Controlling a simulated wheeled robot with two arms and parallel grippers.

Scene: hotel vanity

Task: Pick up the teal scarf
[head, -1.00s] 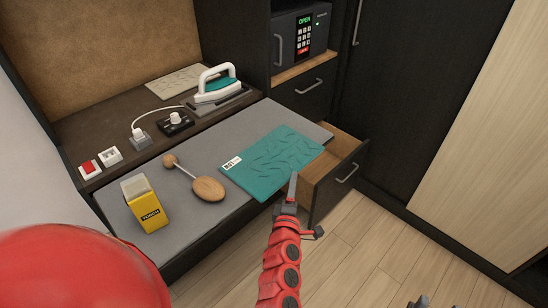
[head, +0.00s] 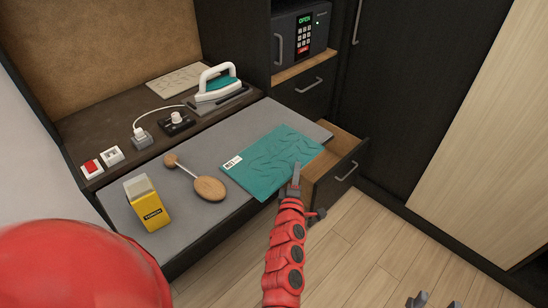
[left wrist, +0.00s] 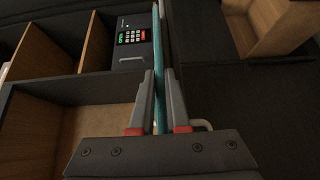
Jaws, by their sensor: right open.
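My left gripper (head: 296,172) is at the scarf's front right edge. In the left wrist view the scarf (left wrist: 157,60) shows edge-on as a thin teal strip between the two fingers of my left gripper (left wrist: 158,90). The fingers are close together on either side of it; I cannot tell whether they press on it. My right gripper (head: 418,300) is open and empty at the bottom right, partly cut off.
A wooden brush (head: 208,188) and a yellow box (head: 147,203) are on the grey pad (head: 190,222) left of the scarf. An iron (head: 217,84) stands behind. An open drawer (head: 340,165) juts out just right of the scarf. The floor at right is clear.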

